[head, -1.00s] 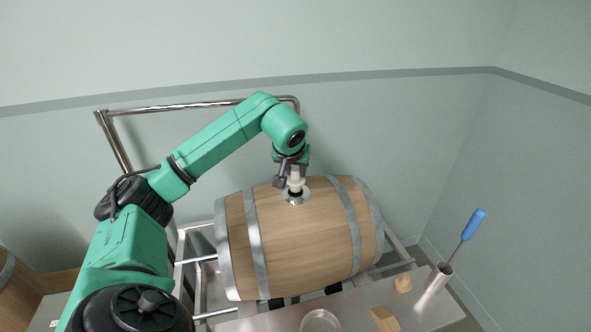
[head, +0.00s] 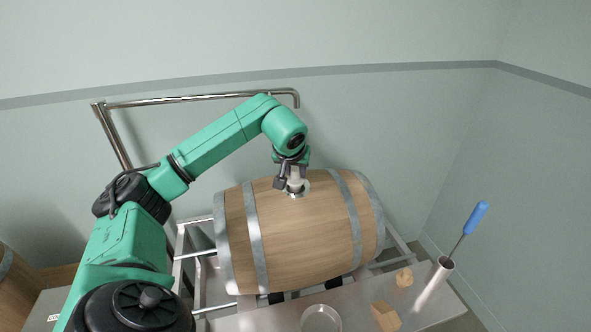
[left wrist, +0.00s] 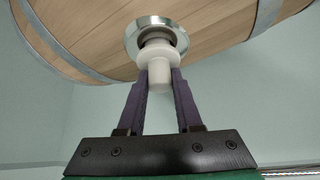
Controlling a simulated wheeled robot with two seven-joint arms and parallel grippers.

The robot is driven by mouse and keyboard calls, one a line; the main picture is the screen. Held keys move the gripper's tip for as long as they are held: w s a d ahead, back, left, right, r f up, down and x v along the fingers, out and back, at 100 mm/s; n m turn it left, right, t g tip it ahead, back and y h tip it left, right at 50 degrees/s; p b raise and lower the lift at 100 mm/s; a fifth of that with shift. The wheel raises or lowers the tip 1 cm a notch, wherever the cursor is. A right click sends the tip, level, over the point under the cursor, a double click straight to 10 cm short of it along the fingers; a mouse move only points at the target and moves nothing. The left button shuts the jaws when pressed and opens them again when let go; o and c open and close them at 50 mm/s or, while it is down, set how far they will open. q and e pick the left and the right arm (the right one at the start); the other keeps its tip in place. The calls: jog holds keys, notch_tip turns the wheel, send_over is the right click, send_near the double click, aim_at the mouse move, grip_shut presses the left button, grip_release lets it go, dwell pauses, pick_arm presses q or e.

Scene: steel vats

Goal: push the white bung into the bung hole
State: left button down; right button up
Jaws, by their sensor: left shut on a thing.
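The wooden barrel (head: 300,235) lies on its side with its bung hole (head: 301,193), ringed in bright metal, on top. The hole also shows in the left wrist view (left wrist: 142,37) as a metal ring with a dark opening. My left gripper (head: 293,182) points down over the hole and is shut on the white bung (left wrist: 158,72). In the left wrist view, the bung's wide flange stands just outside the ring. Its far end appears to be at or slightly inside the opening, but the flange hides how deep. My right gripper is not in view.
A steel table (head: 350,299) in front holds a round dish (head: 320,319), wooden pieces (head: 386,317) and a metal cup (head: 434,284) with a blue-handled tool (head: 475,217). A bent steel pipe (head: 200,102) stands behind the barrel. Another barrel (head: 12,290) is at lower left.

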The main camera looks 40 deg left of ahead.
pick_arm(q)
jog(key=shift+f+b, duration=0.35)
jog(key=shift+f, duration=0.25)
jog(key=c, duration=0.5)
grip_release()
jog(key=shift+s+d+r, duration=0.1)
jog(key=shift+s+r, duration=0.05)
jog(key=shift+r, duration=0.15)
jog(key=b+v, duration=0.2)
jog(key=v, duration=1.2)
jog(key=shift+f, duration=0.1)
